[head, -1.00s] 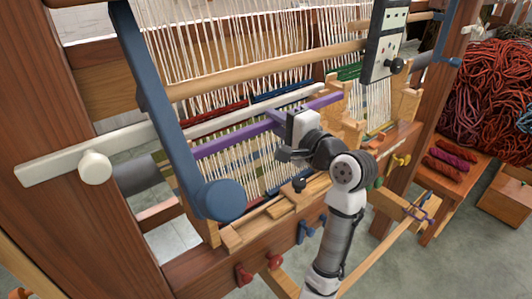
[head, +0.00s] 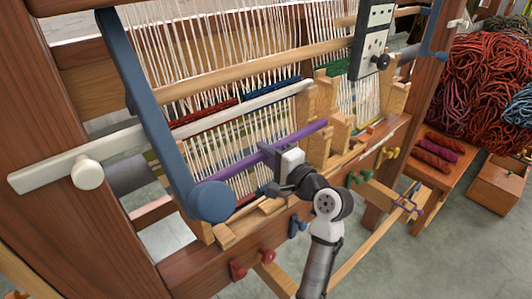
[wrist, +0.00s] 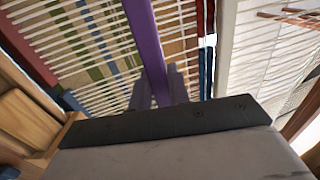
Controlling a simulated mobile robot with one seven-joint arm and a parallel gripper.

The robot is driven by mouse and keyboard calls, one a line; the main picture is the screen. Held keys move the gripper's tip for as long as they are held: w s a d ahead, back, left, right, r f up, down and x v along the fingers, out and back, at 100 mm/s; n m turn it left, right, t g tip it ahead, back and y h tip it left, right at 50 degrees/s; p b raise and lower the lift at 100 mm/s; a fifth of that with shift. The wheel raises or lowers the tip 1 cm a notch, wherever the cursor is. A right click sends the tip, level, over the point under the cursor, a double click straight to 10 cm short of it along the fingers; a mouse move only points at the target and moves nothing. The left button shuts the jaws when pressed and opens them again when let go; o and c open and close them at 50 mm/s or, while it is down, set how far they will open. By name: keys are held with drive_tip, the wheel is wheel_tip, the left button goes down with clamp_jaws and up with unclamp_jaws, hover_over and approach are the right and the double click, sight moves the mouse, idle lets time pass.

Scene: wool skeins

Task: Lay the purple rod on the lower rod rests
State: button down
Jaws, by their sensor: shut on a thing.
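The purple rod (head: 300,134) is held level across the front of the warp threads, below the white bar. My gripper (head: 270,153) is shut on it near its middle. In the wrist view the rod (wrist: 149,45) runs away from between my finger tips (wrist: 160,92). The rod's right end is close to the stepped wooden rests (head: 341,132) on the right; I cannot tell whether it touches them. Its left end is hidden by the blue lever. Low wooden blocks (head: 224,236) stand at the left on the front beam.
The blue lever (head: 155,105) with its round knob (head: 212,201) stands close on the left. The white bar (head: 245,108) crosses above the rod. Coloured pegs (head: 238,270) stick out of the front beam. A stool with skeins (head: 442,150) stands at the right.

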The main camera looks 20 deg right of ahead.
drive_tip(key=shift+f, duration=0.15)
drive_tip(key=c, duration=1.3)
unclamp_jaws()
drive_tip(key=shift+r, duration=0.2)
drive_tip(key=shift+b+v, duration=1.85)
drive_tip(key=shift+v, duration=4.15)
